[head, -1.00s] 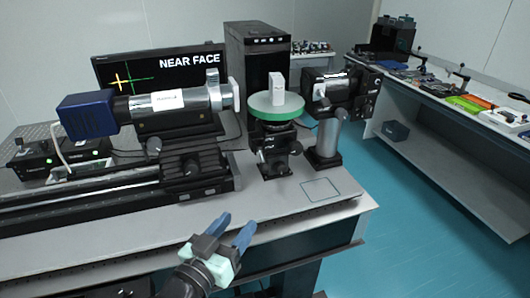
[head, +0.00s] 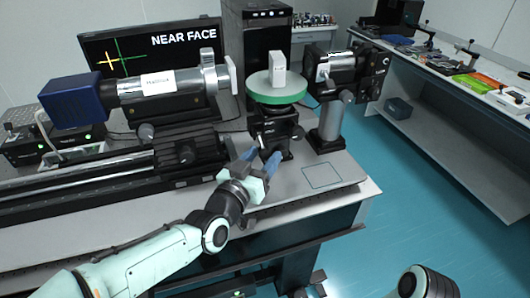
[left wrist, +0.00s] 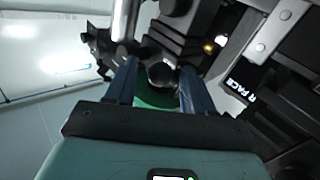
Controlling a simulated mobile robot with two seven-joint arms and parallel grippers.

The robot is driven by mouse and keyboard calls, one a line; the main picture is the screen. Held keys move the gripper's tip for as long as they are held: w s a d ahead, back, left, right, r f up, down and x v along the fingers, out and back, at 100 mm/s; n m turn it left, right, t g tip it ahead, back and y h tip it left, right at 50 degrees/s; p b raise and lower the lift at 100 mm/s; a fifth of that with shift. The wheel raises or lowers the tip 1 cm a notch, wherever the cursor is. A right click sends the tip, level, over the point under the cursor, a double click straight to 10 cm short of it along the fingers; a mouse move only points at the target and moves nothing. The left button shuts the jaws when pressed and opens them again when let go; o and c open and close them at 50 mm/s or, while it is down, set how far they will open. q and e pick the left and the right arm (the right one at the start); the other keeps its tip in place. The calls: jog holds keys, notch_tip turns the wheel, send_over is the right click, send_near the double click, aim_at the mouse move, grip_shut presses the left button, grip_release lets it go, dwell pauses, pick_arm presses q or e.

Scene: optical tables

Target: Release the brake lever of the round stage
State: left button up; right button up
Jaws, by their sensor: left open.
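The round stage (head: 271,92) has a green-rimmed disc on a black mount (head: 274,127) at the middle of the bench. A small white labelled block (head: 280,68) stands upright on it. Small knobs or levers show on the mount; I cannot tell which is the brake lever. My left gripper (head: 260,161) is open and empty, its blue fingers pointing at the mount's lower front and partly covering its base. In the left wrist view a dark round-ended part (left wrist: 161,73) shows between the fingers, with the green disc (left wrist: 155,97) behind. My right gripper is out of view.
A blue-ended camera tube (head: 150,88) on a long rail (head: 90,183) stands to the left. A black device on a metal post (head: 331,122) stands close right of the stage. The bench's front right corner, with an outlined square (head: 322,176), is clear.

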pick_arm(q)
jog(key=shift+x, duration=0.95)
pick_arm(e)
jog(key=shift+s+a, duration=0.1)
pick_arm(q)
jog(key=shift+c, duration=0.3)
